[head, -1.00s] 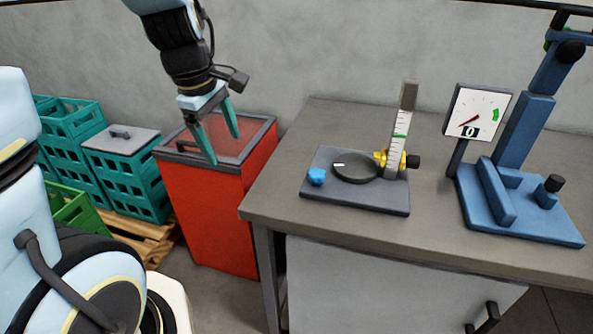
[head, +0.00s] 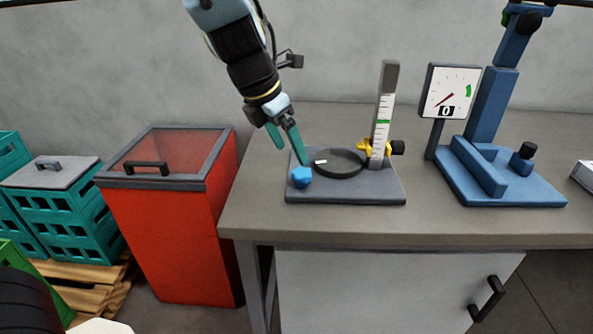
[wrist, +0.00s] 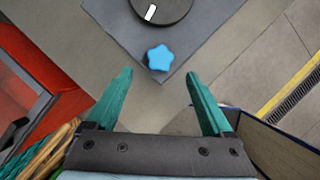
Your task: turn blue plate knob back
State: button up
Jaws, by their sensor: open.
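The blue star-shaped knob (head: 301,177) sits at the near left corner of a dark grey base plate (head: 350,194) on the workbench. In the wrist view the knob (wrist: 160,58) lies just beyond my fingertips, centred between them. My gripper (head: 284,148) is open and empty, its teal fingers pointing down, above and behind the knob in the head view. In the wrist view its fingers (wrist: 158,82) are spread wide on either side. A round black plate (head: 339,163) with a white mark lies behind the knob on the same base.
An upright scale post (head: 384,115) with a yellow collar (head: 365,147) and black knob stands right of the round plate. A dial gauge (head: 448,92) and blue stand (head: 500,185) are further right. A red bin (head: 172,230) is left of the bench (head: 250,215).

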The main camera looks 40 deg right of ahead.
aim_at(300, 172)
jog(key=b+x, duration=0.1)
jog(key=x, duration=0.5)
jog(key=shift+d+f, duration=0.15)
jog(key=shift+f, duration=0.1)
grip_shut()
dwell(0.4)
